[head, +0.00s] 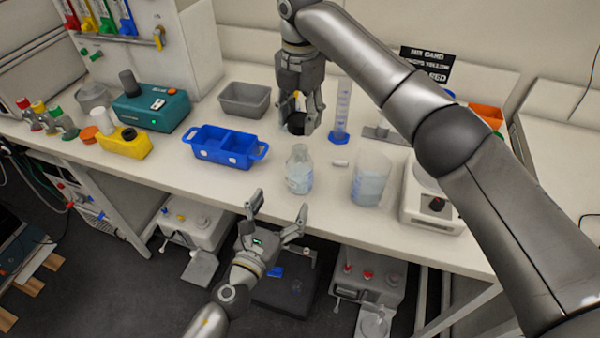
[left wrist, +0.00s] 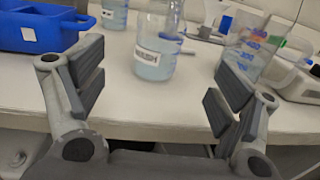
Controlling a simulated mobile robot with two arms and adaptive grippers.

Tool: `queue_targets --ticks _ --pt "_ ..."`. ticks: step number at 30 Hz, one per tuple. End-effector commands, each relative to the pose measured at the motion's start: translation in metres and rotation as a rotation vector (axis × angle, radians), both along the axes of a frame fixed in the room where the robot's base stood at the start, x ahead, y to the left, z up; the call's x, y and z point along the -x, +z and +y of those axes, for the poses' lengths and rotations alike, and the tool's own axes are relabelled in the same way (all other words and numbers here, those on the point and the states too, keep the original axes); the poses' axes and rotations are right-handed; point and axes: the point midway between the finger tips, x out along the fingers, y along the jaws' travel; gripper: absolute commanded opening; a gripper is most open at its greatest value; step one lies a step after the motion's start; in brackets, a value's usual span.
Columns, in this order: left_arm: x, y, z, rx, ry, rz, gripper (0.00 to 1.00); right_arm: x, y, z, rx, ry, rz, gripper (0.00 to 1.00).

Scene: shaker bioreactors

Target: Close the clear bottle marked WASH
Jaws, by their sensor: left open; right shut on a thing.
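The clear bottle marked WASH (head: 299,175) stands upright near the table's front edge with pale blue liquid in it. Its neck shows no cap in the head view. Its label faces my left gripper in the left wrist view (left wrist: 155,56), where its top is cut off. My left gripper (head: 277,215) is open and empty, in front of the table edge, below and left of the bottle. My right gripper (head: 298,118) points down above the table, behind and above the bottle. It is shut on a dark, round, cap-like thing (head: 296,124), apart from the bottle.
A beaker (head: 371,180) with liquid stands right of the bottle, and a small white piece (head: 340,163) lies between them. A blue tray (head: 222,163) is left. A measuring cylinder (head: 342,110) stands behind. Another labelled bottle (left wrist: 115,14) shows behind in the left wrist view.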

Motion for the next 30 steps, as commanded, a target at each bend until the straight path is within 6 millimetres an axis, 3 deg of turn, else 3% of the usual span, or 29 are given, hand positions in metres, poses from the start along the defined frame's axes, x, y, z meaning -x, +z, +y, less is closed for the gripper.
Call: queue_targets --ticks 8,21,30 --pt "-0.010 0.000 -0.003 0.001 0.002 -0.001 0.87 0.000 0.000 0.000 0.000 -0.001 0.000 0.34" --pt "-0.085 0.001 -0.033 0.005 0.004 0.001 0.87 0.000 0.000 0.000 0.000 -0.001 0.000 0.34" --pt "-0.109 0.000 -0.043 0.006 0.003 0.002 0.87 0.000 0.000 0.000 0.000 -0.001 0.000 0.34"
